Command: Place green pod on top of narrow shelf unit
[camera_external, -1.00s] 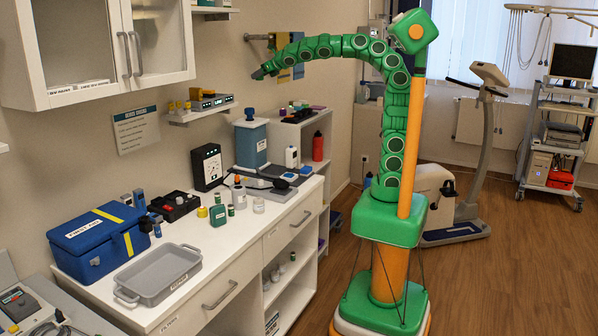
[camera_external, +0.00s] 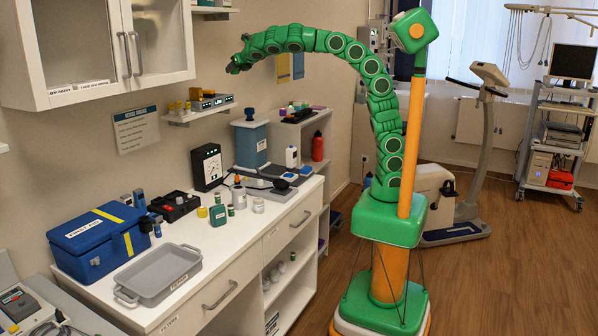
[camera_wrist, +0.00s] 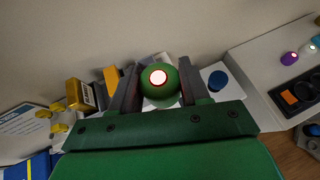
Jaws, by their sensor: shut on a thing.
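The green pod (camera_wrist: 162,98), rounded with a bright white disc ringed in red on top, sits between the two dark fingers of my gripper (camera_wrist: 158,88) in the wrist view. My gripper is shut on it. In the external view my gripper (camera_external: 234,67) is raised near the wall, above the small wall shelf and the blue canister; the pod is hard to tell from the green arm there. The narrow shelf unit (camera_external: 288,126) appears to be the white one beyond the counter's far end. Its top also shows at right in the wrist view (camera_wrist: 262,62).
Small purple items (camera_wrist: 289,58) and a black tray (camera_wrist: 298,90) occupy part of the unit's top. A blue canister (camera_external: 251,146) stands on the counter, left of the unit. A wall shelf (camera_external: 200,113) holds a device and yellow items. A wall cabinet (camera_external: 95,50) hangs at left.

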